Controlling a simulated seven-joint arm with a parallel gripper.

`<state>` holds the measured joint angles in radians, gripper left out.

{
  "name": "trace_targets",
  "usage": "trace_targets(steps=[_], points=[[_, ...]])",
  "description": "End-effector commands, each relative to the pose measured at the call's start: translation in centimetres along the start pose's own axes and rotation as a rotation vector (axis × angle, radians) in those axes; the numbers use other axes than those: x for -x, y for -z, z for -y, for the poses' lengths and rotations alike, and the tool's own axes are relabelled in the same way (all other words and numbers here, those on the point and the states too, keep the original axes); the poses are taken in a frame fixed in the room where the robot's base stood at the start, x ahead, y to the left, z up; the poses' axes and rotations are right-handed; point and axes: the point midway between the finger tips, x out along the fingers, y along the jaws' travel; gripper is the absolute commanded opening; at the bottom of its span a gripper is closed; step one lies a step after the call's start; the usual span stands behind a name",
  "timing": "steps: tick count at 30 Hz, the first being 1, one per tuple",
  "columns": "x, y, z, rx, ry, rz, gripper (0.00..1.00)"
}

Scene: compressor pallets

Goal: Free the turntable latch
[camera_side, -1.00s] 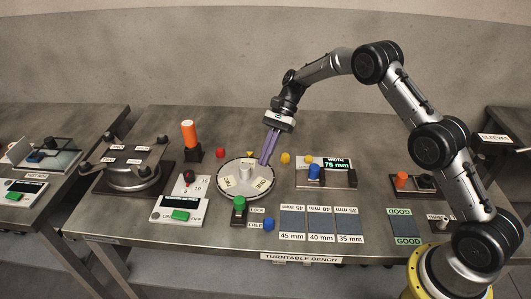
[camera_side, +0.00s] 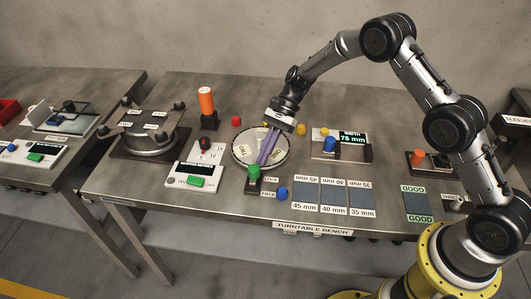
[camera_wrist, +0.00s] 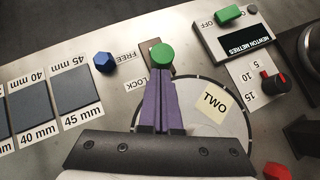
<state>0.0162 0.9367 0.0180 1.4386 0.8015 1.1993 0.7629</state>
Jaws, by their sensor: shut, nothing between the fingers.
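The turntable (camera_side: 236,153) is a pale disc with a dark rim and cards on top; the card TWO (camera_wrist: 212,103) shows in the wrist view. A green knob (camera_side: 254,172) stands at its front edge, beside the LOCK label (camera_wrist: 135,83). The FREE label (camera_wrist: 125,55) lies farther along, near a blue knob (camera_wrist: 104,62). My gripper (camera_side: 263,161) has purple fingers, shut and empty, reaching over the turntable. In the wrist view its fingertips (camera_wrist: 161,76) appear right at the green knob (camera_wrist: 162,54); I cannot tell whether they touch it.
Labelled dark pads (camera_side: 319,192) lie right of the blue knob. A newton-metres panel (camera_side: 193,176) stands left of the turntable. An orange cylinder (camera_side: 207,103) and small red (camera_side: 236,121) and yellow (camera_side: 301,129) pieces stand behind. A gauge with a blue knob (camera_side: 330,143) is at right.

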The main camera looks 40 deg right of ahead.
Motion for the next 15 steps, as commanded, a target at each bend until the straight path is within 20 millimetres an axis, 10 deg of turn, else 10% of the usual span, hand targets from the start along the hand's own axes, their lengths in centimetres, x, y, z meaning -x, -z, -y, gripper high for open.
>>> trace_targets(steps=[15], points=[[-2.3, -2.3, -1.7, 0.000, -0.001, 0.000, 0.00]])
